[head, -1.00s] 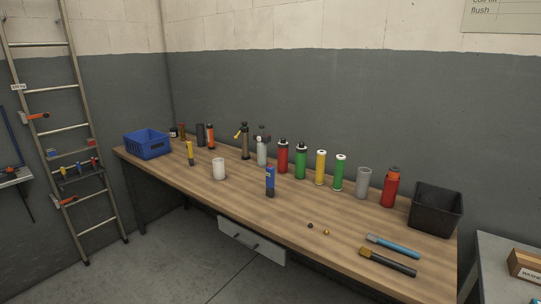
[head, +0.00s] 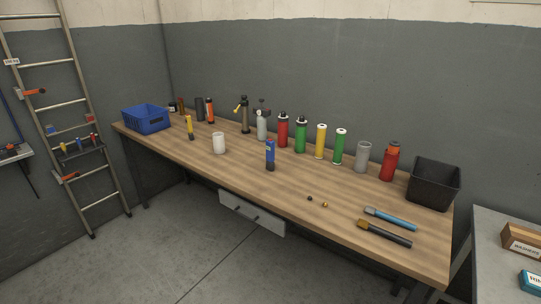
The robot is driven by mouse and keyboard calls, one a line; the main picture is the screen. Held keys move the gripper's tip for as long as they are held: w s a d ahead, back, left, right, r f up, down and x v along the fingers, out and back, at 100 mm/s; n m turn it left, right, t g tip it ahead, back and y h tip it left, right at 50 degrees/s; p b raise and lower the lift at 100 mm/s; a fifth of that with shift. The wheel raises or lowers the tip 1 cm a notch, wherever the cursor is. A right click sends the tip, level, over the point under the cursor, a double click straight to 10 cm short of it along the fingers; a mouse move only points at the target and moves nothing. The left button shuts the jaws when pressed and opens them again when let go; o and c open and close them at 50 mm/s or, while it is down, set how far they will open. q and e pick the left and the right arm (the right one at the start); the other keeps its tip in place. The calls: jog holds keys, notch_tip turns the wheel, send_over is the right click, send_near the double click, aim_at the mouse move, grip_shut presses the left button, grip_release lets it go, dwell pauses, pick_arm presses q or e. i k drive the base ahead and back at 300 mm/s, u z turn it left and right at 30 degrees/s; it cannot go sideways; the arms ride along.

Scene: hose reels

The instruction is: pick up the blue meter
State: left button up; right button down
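The blue meter (head: 270,154) stands upright on the wooden workbench (head: 240,179), near the middle of its front half. It has a blue upper body and a dark lower part. A white cup (head: 219,143) stands to its left, apart from it. Neither of my grippers shows in the head view.
A blue basket (head: 146,119) sits at the bench's left end, a black bin (head: 434,183) at its right end. Several bottles and cylinders line the back. A blue-handled tool (head: 390,218) and a dark tool (head: 384,233) lie front right. A ladder (head: 62,110) leans left.

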aim_at(269, 145)
jog(key=u, duration=0.95)
jog(key=i, duration=2.1)
jog(key=z, duration=2.75)
